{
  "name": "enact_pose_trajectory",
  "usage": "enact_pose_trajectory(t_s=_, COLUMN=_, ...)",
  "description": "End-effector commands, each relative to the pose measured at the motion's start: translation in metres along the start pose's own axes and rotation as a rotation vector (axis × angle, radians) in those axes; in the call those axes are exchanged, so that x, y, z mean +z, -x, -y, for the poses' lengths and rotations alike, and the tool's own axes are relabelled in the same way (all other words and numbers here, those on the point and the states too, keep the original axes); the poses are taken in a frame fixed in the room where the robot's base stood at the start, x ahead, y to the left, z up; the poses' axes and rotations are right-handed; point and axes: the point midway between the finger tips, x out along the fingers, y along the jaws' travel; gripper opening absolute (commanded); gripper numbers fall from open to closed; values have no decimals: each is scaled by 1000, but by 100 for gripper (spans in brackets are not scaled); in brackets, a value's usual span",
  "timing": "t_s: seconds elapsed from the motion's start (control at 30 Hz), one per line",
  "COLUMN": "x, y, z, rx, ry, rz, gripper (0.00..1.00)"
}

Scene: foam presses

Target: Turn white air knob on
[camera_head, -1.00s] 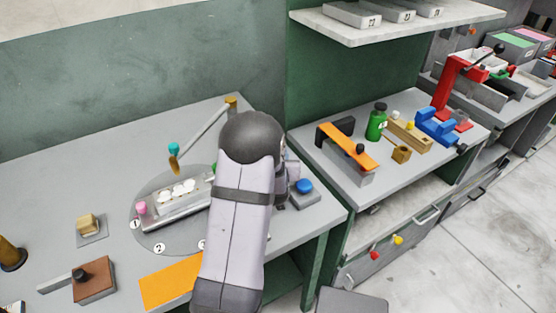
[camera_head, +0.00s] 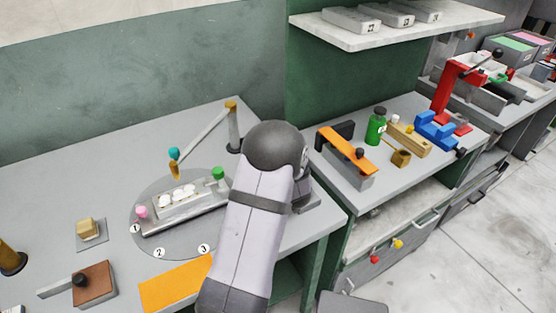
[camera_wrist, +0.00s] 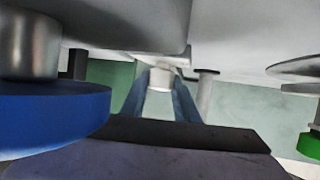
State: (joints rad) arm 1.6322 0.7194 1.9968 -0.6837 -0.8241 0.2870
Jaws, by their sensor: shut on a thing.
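The white knob (camera_wrist: 161,80) shows in the wrist view, small and pale, under the edge of a grey housing (camera_wrist: 120,22). My gripper (camera_wrist: 162,88) has its two blue-grey fingers closed around it, one on each side. How far the knob is turned cannot be told. In the head view my arm covers the gripper and the knob.
A blue disc (camera_wrist: 50,118) on a metal stem stands close at left in the wrist view. A green-capped knob (camera_head: 218,173) stands at the end of a metal fixture (camera_head: 185,215) holding white pieces. An orange sheet (camera_head: 175,285) lies in front.

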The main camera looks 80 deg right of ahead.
Motion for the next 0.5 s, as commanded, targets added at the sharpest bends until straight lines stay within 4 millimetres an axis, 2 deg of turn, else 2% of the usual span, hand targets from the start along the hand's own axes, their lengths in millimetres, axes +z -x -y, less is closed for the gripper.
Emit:
enact_pose_trajectory(t_s=0.03, x=-1, y=0, z=0, rx=1, ry=-1, rz=-3, gripper=5)
enact_pose_trajectory(t_s=0.07, x=-1, y=0, z=0, rx=1, ry=-1, rz=-3, gripper=32)
enact_pose_trajectory(t_s=0.1, x=-1, y=0, z=0, rx=1, ry=0, rz=-3, gripper=42)
enact_pose_trajectory(t_s=0.13, x=-1, y=0, z=0, rx=1, ry=0, rz=-3, gripper=46)
enact_pose_trajectory(t_s=0.5, x=-1, y=2, z=0, rx=1, ry=1, rz=-2, gripper=46)
